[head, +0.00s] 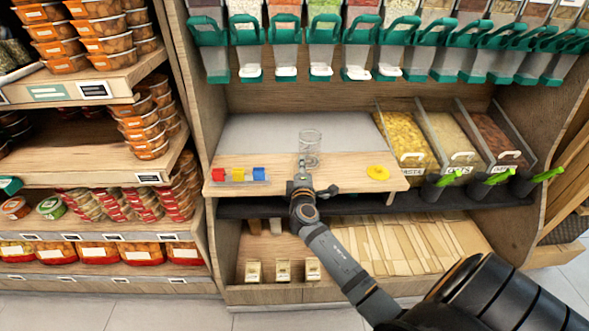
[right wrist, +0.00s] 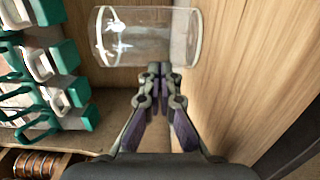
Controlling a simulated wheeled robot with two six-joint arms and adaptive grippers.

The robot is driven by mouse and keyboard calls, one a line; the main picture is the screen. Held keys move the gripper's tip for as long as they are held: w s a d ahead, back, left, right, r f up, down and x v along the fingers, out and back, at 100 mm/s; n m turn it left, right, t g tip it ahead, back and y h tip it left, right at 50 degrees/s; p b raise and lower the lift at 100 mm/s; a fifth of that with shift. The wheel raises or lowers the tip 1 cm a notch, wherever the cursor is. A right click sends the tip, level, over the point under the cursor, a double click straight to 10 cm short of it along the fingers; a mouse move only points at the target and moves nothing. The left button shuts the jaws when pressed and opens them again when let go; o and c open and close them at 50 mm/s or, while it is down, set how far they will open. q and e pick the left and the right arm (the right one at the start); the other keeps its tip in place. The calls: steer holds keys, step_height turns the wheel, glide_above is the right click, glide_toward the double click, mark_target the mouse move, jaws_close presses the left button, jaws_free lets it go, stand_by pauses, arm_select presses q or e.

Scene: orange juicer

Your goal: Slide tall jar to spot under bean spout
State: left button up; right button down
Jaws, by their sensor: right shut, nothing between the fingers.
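The tall jar (head: 310,148) is clear glass and stands upright on the wooden board in the head view. It also shows in the right wrist view (right wrist: 148,36), just beyond the fingertips. My right gripper (head: 303,180) is shut and empty, at the near side of the jar; its closed tips show in the right wrist view (right wrist: 159,70). Whether the tips touch the glass I cannot tell. Several bean spouts (head: 321,72) with green handles hang in a row above the board. My left gripper is not in view.
The wooden board (head: 345,180) carries red, yellow and blue blocks (head: 238,174) at left and a yellow disc (head: 378,172) at right. Open bins (head: 405,145) of dry food stand right of it. Shelves of packed tubs (head: 140,125) are at left. The board between blocks and jar is clear.

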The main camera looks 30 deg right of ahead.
mark_target(314, 158)
steer(key=d, duration=0.2)
steer(key=w+d, duration=0.1)
steer(key=d, duration=0.2)
steer(key=shift+d, duration=0.3)
steer(key=d+b, duration=0.1)
steer(key=d, duration=0.2)
steer(key=w+d, duration=0.1)
steer(key=d, duration=0.2)
steer(key=w+d+b, duration=0.1)
steer(key=d, duration=0.2)
steer(key=shift+d+f+b, duration=0.15)
steer(key=shift+b, duration=0.2)
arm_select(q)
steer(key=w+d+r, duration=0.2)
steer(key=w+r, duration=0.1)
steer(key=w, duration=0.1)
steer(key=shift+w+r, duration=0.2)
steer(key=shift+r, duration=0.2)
arm_select(e)
steer(key=shift+a, duration=0.2)
